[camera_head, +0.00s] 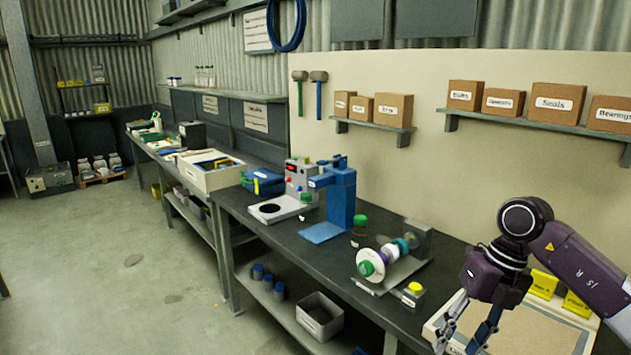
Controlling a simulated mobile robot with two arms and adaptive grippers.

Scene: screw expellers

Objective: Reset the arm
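My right arm comes in from the right edge, bent at a dark elbow-like joint, with its purple-grey wrist hanging down. My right gripper (467,335) points down at the lower right, over the left part of a white-rimmed tray. Its two silver fingers are spread apart, and I see nothing between them. The fingertips are close to the bottom edge of the view. My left arm and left gripper are not in view.
The white-rimmed tray (431,328) has a beige base and yellow labelled cards (543,283) at its back. Left of it on the dark bench stand a green-and-white roller device (372,264), a yellow-button box (413,292) and a blue press (341,195). Shelves with cardboard boxes (558,102) hang behind.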

